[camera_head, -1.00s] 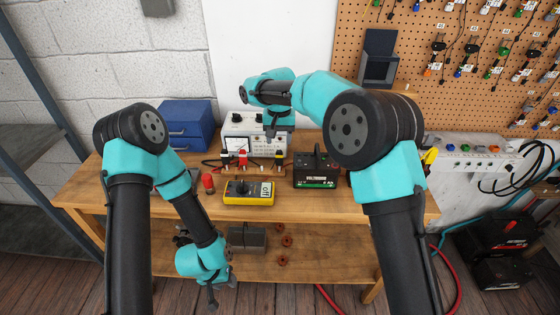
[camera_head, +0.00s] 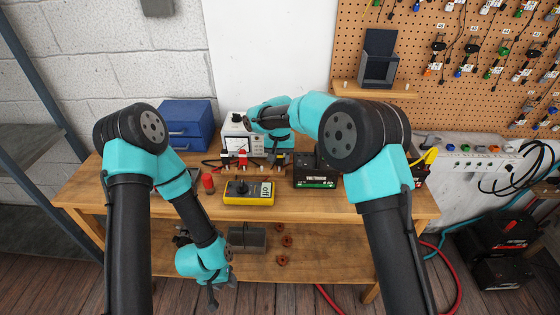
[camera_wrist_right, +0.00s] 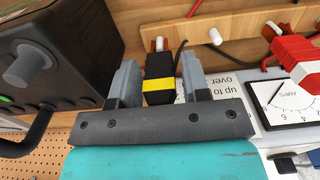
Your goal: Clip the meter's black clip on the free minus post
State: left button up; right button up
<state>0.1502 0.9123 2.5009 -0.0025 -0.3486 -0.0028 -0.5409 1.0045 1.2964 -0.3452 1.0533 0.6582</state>
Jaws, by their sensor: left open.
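The black clip with a yellow band (camera_wrist_right: 159,84) stands between the fingers of my right gripper (camera_wrist_right: 157,82) in the right wrist view. A narrow gap shows beside the clip, so the fingers look open around it. In the head view my right gripper (camera_head: 272,155) points down at the wooden bar behind the yellow meter (camera_head: 249,192). White posts (camera_wrist_right: 215,36) stand on that bar in the wrist view. I cannot tell which post is the free minus one. My left gripper (camera_head: 212,299) hangs low before the bench, open and empty.
A red clip (camera_wrist_right: 294,47) stands near the dial instrument (camera_wrist_right: 292,101). A blue box (camera_head: 186,124) is at the back left. The bench's front left is clear.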

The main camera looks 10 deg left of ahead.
jog(key=c, duration=0.5)
jog(key=shift+r, duration=0.1)
jog(key=shift+r, duration=1.9)
